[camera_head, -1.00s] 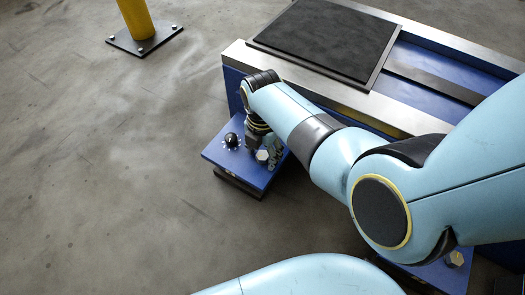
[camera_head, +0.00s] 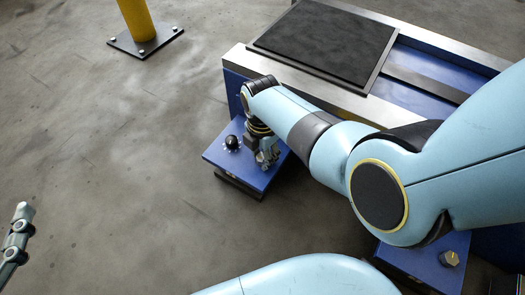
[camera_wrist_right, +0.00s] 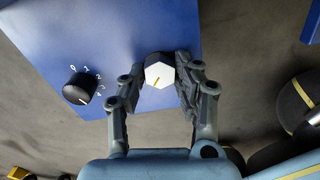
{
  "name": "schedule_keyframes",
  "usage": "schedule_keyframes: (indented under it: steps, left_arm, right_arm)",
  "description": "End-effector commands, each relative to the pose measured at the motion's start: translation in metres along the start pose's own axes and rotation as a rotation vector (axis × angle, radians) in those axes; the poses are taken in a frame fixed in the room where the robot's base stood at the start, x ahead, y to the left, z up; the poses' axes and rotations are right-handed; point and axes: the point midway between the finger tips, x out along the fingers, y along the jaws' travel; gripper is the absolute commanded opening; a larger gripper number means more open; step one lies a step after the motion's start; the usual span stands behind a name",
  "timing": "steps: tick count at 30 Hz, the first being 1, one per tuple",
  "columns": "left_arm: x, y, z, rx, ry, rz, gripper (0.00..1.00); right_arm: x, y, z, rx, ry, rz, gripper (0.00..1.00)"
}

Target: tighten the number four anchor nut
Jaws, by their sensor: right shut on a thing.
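A pale hex anchor nut (camera_wrist_right: 160,72) with a yellowish mark on its face stands on a blue foot plate (camera_head: 222,158). My right gripper (camera_wrist_right: 158,78) is shut on this nut, one finger on each side. In the head view my right gripper (camera_head: 267,160) reaches down over the plate and mostly hides the nut. A black dial (camera_wrist_right: 79,88) with white numerals sits beside the nut. The dial also shows in the head view (camera_head: 232,142). Part of my left gripper (camera_head: 18,242) shows at the left edge, away from the plate; its opening is unclear.
Another nut (camera_head: 449,258) sits on a second blue foot at lower right. The machine bed has a metal rail (camera_head: 235,56) and a dark pad (camera_head: 325,40). A yellow post (camera_head: 137,18) stands at upper left. The floor on the left is clear.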

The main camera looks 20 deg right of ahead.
Motion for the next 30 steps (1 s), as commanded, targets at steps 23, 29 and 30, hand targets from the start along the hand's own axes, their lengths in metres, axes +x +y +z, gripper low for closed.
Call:
schedule_keyframes:
  steps: [23,29,30]
  left_arm:
    - [-0.054,0.001,0.088,-0.047,-0.573,-0.002,0.54]
    - [-0.052,0.000,0.087,-0.049,-0.611,-0.001,0.54]
    - [-0.052,0.000,0.086,-0.050,-0.617,-0.001,0.54]
  right_arm:
    - [-0.001,0.000,0.000,0.718,0.000,-0.001,0.00]
    - [0.000,0.000,0.000,0.908,0.000,-0.001,0.00]
    - [0.000,0.000,0.000,0.947,-0.001,-0.002,0.00]
